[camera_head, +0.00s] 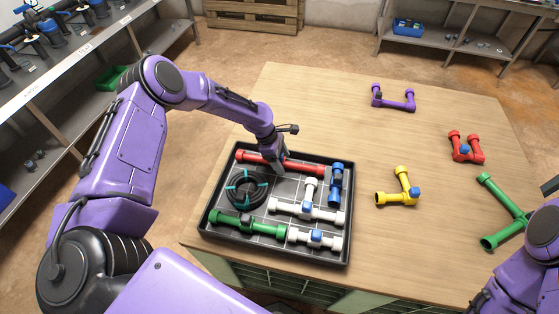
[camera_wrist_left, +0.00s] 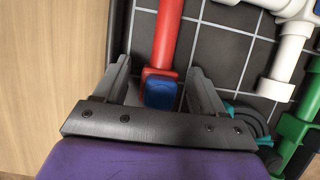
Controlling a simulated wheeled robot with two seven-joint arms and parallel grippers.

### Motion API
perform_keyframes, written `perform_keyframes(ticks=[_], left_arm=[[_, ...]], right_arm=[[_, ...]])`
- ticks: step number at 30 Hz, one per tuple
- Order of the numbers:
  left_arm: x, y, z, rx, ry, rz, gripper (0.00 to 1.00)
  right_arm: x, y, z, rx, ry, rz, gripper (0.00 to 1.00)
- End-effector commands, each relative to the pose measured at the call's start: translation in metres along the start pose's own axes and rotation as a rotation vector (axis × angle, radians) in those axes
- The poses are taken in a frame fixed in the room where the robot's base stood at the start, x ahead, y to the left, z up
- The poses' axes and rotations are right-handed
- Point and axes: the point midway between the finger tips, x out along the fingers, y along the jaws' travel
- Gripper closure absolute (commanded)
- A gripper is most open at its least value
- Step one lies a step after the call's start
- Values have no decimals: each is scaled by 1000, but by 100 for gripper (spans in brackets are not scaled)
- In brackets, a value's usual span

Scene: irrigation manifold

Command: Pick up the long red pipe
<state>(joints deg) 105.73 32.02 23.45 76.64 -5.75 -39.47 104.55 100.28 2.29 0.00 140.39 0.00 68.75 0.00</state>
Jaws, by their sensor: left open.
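The long red pipe (camera_head: 254,157) lies along the far side of the black tray (camera_head: 205,228). My left gripper (camera_head: 280,168) is over the middle of this pipe, pointing down, and hides part of it. In the left wrist view the red pipe (camera_wrist_left: 169,35) runs up from between the two open fingers of the gripper (camera_wrist_left: 160,88). A blue block (camera_wrist_left: 160,93) on the pipe sits between the fingers, with a gap on each side. Only my right arm shows at the lower right in the head view; its jaws are not seen.
The tray also holds a black hose coil (camera_head: 246,188), a green pipe (camera_head: 250,225), white pipes (camera_head: 305,211) and a blue pipe (camera_head: 336,187). Yellow (camera_head: 391,199), purple (camera_head: 398,105), red (camera_head: 466,155) and green (camera_head: 502,205) pieces lie on the wooden table (camera_head: 330,110).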

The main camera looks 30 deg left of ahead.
Motion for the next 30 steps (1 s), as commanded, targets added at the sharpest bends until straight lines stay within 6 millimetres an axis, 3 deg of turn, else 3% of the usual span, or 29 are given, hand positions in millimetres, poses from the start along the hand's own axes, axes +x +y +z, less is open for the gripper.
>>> perform_keyframes(ticks=[7,12,23,29,30], left_arm=[[3,1,0,0,0,2,33],[2,1,0,0,0,2,88],[-1,1,2,2,-1,2,90],[-26,2,12,4,-1,7,90],[-36,-7,23,7,-2,4,90]], right_arm=[[0,0,0,0,0,0,100],[0,0,0,0,0,0,100],[2,0,1,0,0,0,100],[15,-1,6,0,0,0,100],[13,-1,6,0,0,0,100]])
